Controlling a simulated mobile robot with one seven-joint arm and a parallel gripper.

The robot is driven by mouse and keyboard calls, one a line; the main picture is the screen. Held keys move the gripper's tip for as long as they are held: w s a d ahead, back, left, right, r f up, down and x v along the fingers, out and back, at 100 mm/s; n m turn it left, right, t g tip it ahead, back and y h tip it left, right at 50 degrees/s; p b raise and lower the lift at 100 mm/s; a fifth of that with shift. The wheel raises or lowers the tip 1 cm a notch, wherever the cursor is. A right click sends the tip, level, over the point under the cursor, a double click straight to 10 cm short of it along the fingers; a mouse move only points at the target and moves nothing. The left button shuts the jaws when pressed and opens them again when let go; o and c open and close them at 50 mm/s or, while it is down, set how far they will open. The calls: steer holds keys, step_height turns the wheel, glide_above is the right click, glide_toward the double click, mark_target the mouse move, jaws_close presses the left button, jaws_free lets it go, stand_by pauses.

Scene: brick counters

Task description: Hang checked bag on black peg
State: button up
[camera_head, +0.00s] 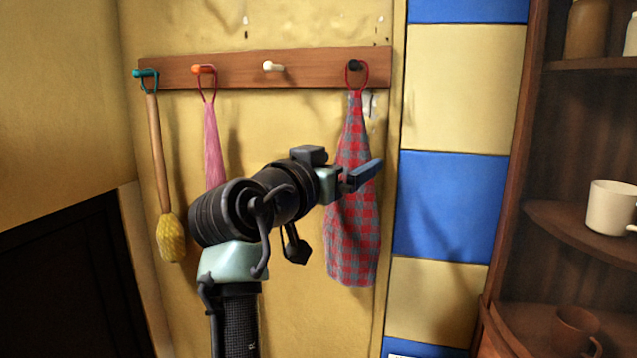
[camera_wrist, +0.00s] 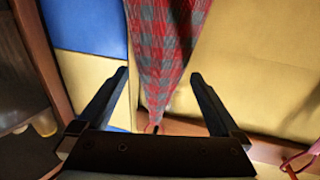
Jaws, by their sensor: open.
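The checked bag (camera_head: 352,225), red and grey-blue, hangs against the wall. Its red loop (camera_head: 364,68) is around the black peg (camera_head: 355,65), the rightmost on the wooden rail. My gripper (camera_head: 366,172) is in front of the bag's upper part, open and holding nothing. In the wrist view, which looks upside down, the bag (camera_wrist: 168,45) narrows downward between and beyond the two spread fingers (camera_wrist: 160,76). A small dark tip, likely the black peg (camera_wrist: 152,128), shows near the palm there. I cannot tell the exact gap between fingers and cloth.
On the wooden rail (camera_head: 225,70), a yellow-headed brush (camera_head: 170,235) hangs from the teal peg and a pink cloth (camera_head: 213,145) from the orange peg. The white peg (camera_head: 272,66) is bare. A wooden shelf (camera_head: 585,235) with a white mug (camera_head: 610,207) stands right.

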steer(key=b+v, duration=0.5)
steer(key=v, duration=0.6)
steer(key=s+d+r+n+t+y+b, duration=0.1)
steer(key=s+t+y, duration=0.3)
steer(key=s, duration=0.5)
steer(key=s+d+r+n+t+y+b, duration=0.2)
steer(key=s+d+r+n+t+y, duration=0.1)
steer(key=s+t, duration=0.4)
steer(key=shift+s+d+n+y+b, duration=0.35)
steer(key=shift+s+d+n, duration=0.25)
steer(key=shift+s+d, duration=0.3)
steer(key=shift+a, duration=0.15)
